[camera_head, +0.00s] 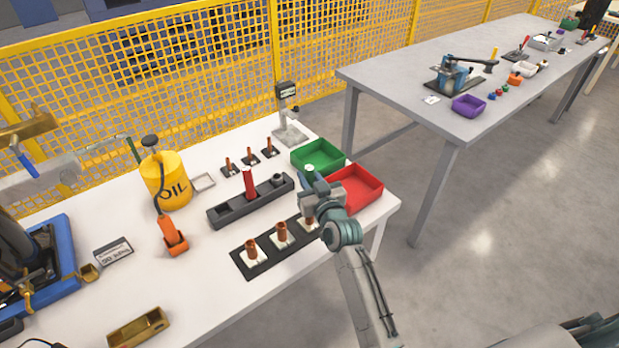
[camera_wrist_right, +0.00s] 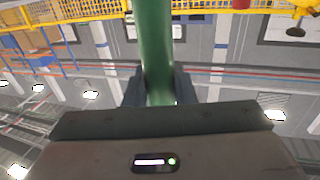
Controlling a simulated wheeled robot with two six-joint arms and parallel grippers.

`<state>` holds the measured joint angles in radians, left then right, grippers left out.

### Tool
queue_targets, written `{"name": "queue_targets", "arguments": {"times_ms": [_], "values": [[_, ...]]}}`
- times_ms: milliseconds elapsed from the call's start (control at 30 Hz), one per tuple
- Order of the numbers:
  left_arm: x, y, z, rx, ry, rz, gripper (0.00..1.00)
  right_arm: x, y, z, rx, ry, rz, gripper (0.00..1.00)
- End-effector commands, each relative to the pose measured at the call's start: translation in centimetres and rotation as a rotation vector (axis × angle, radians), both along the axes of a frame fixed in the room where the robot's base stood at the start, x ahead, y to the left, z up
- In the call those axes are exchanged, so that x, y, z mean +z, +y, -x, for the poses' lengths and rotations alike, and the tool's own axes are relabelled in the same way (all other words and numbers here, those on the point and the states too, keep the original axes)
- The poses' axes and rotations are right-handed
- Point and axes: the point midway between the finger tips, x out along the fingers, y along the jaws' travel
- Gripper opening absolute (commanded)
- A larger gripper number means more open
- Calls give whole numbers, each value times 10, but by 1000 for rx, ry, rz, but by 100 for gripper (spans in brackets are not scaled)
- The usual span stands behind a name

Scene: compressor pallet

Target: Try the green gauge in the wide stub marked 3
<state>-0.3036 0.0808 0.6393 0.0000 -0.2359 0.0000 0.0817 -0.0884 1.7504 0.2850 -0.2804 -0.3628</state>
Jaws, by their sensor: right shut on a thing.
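My right gripper (camera_head: 312,186) is shut on the green gauge. In the right wrist view the gauge is a green cylinder (camera_wrist_right: 157,50) between the two fingers (camera_wrist_right: 160,88). In the head view the gripper hides most of it; a pale round end (camera_head: 309,168) shows above the gripper. Three wide copper stubs stand on a dark strip (camera_head: 262,268) with white labels: a near-left one (camera_head: 251,249), a middle one (camera_head: 281,233) and a right one (camera_head: 309,223) partly behind my gripper. I cannot read the numbers. The gripper is above the right stub. My left gripper is not in view.
A dark gauge rack (camera_head: 225,213) holds a red gauge (camera_head: 249,186). Three thinner stubs (camera_head: 252,158) stand behind it. A green tray (camera_head: 318,155) and a red tray (camera_head: 357,188) lie close beyond my gripper. A yellow oil can (camera_head: 167,185) stands left.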

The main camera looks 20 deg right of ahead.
Motion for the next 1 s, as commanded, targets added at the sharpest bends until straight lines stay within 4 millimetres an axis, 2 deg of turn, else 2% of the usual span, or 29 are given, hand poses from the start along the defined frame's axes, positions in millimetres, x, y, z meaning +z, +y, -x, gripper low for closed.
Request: {"name": "queue_targets", "arguments": {"times_ms": [533,1000], "values": [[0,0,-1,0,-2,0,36,0,0,0,0,-1,0,1],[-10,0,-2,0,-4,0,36,-12,0,0,0,-1,0,1]]}}
